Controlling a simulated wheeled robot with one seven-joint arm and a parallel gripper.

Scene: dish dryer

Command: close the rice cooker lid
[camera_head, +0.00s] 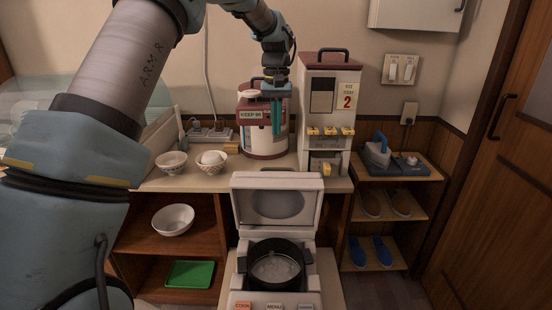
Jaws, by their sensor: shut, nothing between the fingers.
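The rice cooker (276,297) stands at the bottom centre in the head view, with labelled buttons on its front. Its lid (276,180) is open and stands upright at the back, inner side facing me. A dark inner pot (276,266) with pale contents shows in the open body. My gripper (278,122) is shut and empty, pointing down. It appears above and behind the lid in the picture, in front of a red and white container, and apart from the lid.
The red and white container (260,145) and a tall white dispenser (313,95) stand on the counter behind the lid. Bowls (171,160) sit to the left. An iron (378,152) lies on a shelf at right. Space above the open pot looks clear.

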